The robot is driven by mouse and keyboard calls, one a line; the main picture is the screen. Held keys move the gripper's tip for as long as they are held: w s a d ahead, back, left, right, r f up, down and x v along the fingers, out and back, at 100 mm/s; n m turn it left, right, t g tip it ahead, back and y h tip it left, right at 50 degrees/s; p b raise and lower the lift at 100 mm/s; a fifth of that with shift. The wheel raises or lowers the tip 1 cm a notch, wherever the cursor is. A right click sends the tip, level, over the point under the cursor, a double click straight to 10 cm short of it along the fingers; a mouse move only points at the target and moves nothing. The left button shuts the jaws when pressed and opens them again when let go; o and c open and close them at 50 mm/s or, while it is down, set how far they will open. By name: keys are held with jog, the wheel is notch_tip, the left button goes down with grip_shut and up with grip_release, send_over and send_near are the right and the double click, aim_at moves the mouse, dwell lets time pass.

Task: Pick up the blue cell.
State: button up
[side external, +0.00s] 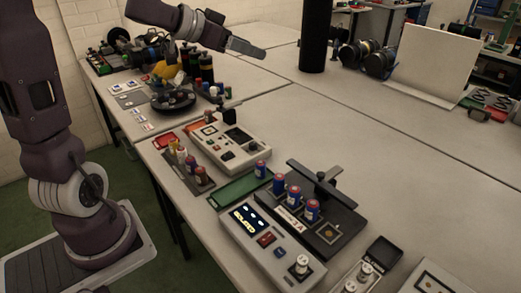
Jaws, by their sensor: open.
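Several blue cells with reddish tops stand upright at the middle of the table. One blue cell (260,169) stands by the far end of the green tray (238,191). The others stand in a row in a dark fixture (345,217): a blue cell (279,184) at the left, a blue cell (294,197) in the middle and a blue cell (312,212) nearest the camera. A square spot (328,233) at the end of this row is empty. My gripper (262,52) is open and empty, high above the table and well apart from the cells. The gap between its fingers is hard to see.
A dark clamp bar (318,178) rises behind the row. A grey device with a lit display (262,243) stands in front, a beige instrument (229,143) behind left. Small bottles (190,166) stand at left. A black column (315,35) stands behind.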

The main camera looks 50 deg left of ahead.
send_near(268, 174)
jog(key=shift+h, duration=0.3)
jog(key=w+r, duration=0.2)
jog(key=r, duration=0.1)
jog(key=shift+w+a, duration=0.2)
jog(key=shift+w, duration=0.15)
jog(key=x, duration=0.6)
jog(key=shift+d+f, duration=0.25)
jog(key=shift+w+f, duration=0.25)
jog(key=shift+w, duration=0.15)
grip_shut()
